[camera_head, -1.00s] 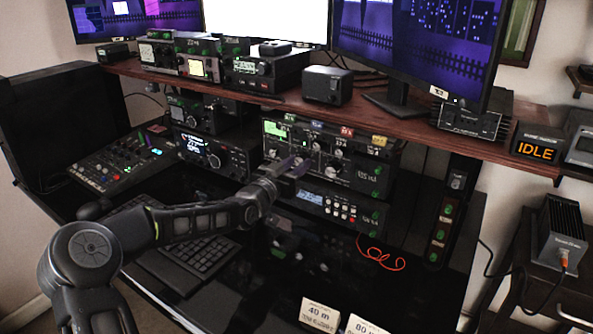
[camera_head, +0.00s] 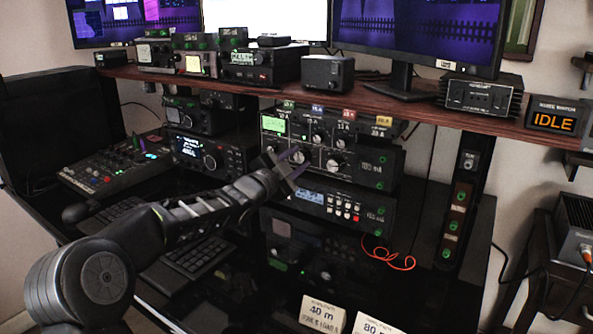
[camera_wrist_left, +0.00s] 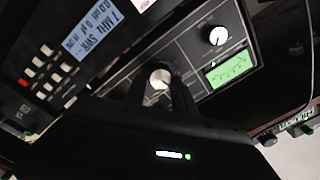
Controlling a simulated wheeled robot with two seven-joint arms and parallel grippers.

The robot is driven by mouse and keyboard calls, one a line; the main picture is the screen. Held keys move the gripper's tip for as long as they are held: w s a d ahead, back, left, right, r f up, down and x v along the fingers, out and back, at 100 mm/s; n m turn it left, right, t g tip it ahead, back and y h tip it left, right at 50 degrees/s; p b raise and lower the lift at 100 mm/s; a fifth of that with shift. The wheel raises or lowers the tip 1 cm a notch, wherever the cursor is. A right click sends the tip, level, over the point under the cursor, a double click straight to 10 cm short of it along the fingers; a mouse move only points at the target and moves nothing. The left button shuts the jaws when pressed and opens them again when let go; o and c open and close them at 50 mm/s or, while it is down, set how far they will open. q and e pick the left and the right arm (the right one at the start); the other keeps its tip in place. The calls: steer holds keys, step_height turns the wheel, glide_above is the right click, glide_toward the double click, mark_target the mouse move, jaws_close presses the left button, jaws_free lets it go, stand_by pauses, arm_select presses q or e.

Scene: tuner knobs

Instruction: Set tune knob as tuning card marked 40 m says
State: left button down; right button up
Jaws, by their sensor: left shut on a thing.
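The tuner (camera_head: 376,170) is a black box with a green meter (camera_head: 273,125) and several white-faced knobs. My left gripper (camera_head: 287,170) is at the lower left of its front panel. In the left wrist view, the fingers (camera_wrist_left: 160,88) are shut around a white-faced knob (camera_wrist_left: 160,77); its pointer is not readable. Another knob (camera_wrist_left: 217,36) sits beside the meter (camera_wrist_left: 230,69). The card marked 40 m (camera_head: 322,313) stands on the desk in front; its smaller line is unreadable. My right gripper is not in view.
A radio (camera_head: 372,216) with a lit display and red and white buttons sits under the tuner; its display (camera_wrist_left: 86,36) reads 7 MHz and SWR. An 80 m card (camera_head: 372,325) stands beside the 40 m card. A sign (camera_head: 553,121) reads IDLE.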

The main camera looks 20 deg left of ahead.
arm_select(q)
steer(key=m+b, duration=0.2)
steer(key=m, duration=0.1)
steer(key=shift+f+m, duration=0.15)
steer(key=shift+m, duration=0.25)
steer(key=shift+m+b, duration=0.7)
steer(key=shift+m, duration=0.6)
steer(key=c, duration=1)
jaws_free()
steer(key=shift+s, duration=0.1)
steer(key=shift+s+a+f, duration=0.1)
steer(key=shift+s+a, duration=0.1)
steer(key=shift+s, duration=1.05)
steer(key=shift+s+a, duration=0.15)
steer(key=shift+s, duration=1.1)
steer(key=shift+s+a+f, duration=0.1)
steer(key=shift+s+a, duration=0.1)
steer(key=shift+s, duration=1.05)
